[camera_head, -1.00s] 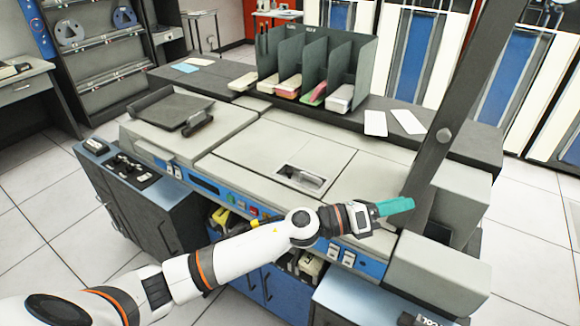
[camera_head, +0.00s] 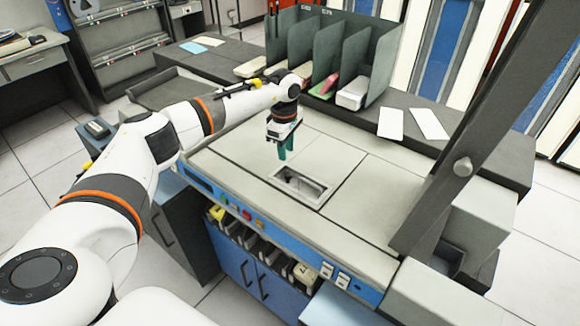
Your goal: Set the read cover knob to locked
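A card machine with a pale grey top (camera_head: 345,215) and a blue front stands in the middle. A dark slanted panel (camera_head: 440,205) rises at its right end. A small round grey knob (camera_head: 462,166) sits on that panel; I cannot read any marking to tell its setting. My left gripper (camera_head: 282,152) points down above the machine top, well left of the knob and behind a rectangular recess (camera_head: 302,185). Its teal fingers look close together, and I see nothing clearly held. My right gripper is out of view.
A dark rack (camera_head: 340,45) with card stacks stands behind the machine. Two white cards (camera_head: 391,123) lie on the dark counter to its right. Coloured buttons (camera_head: 246,214) line the front edge. The top between gripper and panel is clear.

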